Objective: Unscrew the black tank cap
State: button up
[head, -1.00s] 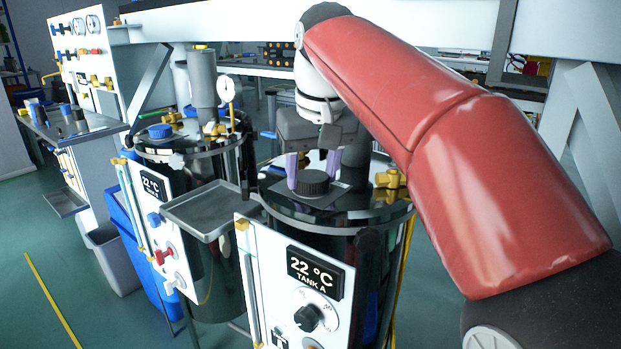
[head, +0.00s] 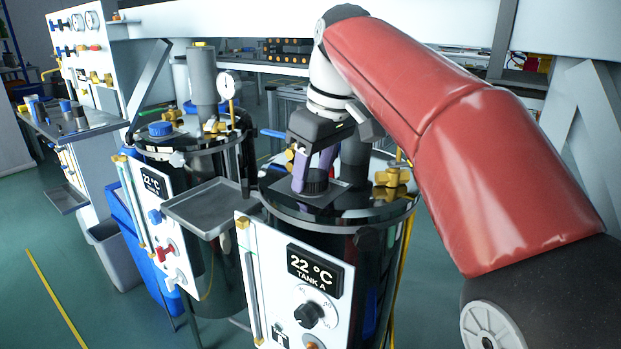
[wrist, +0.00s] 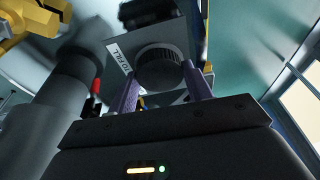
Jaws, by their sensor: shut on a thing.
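The black tank cap (head: 317,183) is a ribbed round cap on a square plate on top of the dark tank (head: 372,265) labelled TANK A. In the wrist view, my gripper (wrist: 160,80) is shut on the cap. The near finger hides part of the cap in the head view. The cap sits at plate level; I cannot tell how far it is turned.
A yellow valve (head: 391,178) stands on the lid right of the cap. A grey cylinder rises close beside my gripper in the wrist view (wrist: 62,95). A second tank with a blue cap (head: 160,129) and a grey tray (head: 205,207) are to the left.

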jog(key=shift+n, duration=0.3)
jog(key=n, duration=0.3)
jog(key=shift+g, duration=0.4)
jog(key=shift+w+n, duration=0.1)
jog(key=shift+n, duration=0.2)
jog(key=n, duration=0.3)
jog(key=shift+g+y, duration=0.3)
jog(key=shift+g, duration=0.1)
jog(key=n, duration=0.3)
jog(key=shift+w+f+g, duration=0.1)
jog(key=shift+w+g, duration=0.05)
jog(key=shift+g, duration=0.25)
jog(key=shift+n, duration=0.4)
